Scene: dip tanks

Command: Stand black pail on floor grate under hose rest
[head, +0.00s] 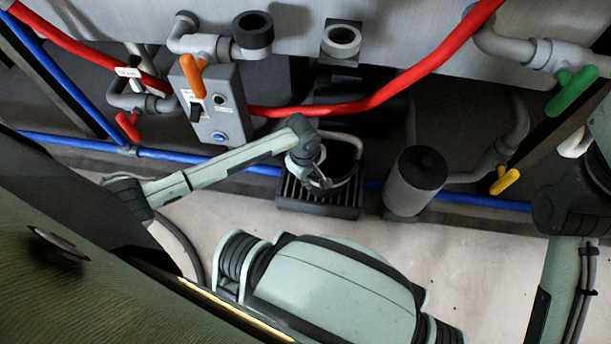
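The black pail (347,158) with a pale raised handle (345,137) is upright over the slatted black floor grate (318,210). I cannot tell whether its base touches the slats. My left gripper (320,182) is at the pail's left side, over its rim area, and hides part of the pail and grate. Its fingers are small and dark against the pail, so their grip is unclear. A grey ring on a dark bracket, likely the hose rest (341,40), is on the tank wall above the grate. My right arm is at the right edge; its gripper is out of view.
A red hose (420,72) sags across above the grate. A grey cylinder with a black top (415,180) stands right of the grate. A control box (212,103) with an orange lever is at left. Blue pipe (90,144) runs behind. Pale floor in front is clear.

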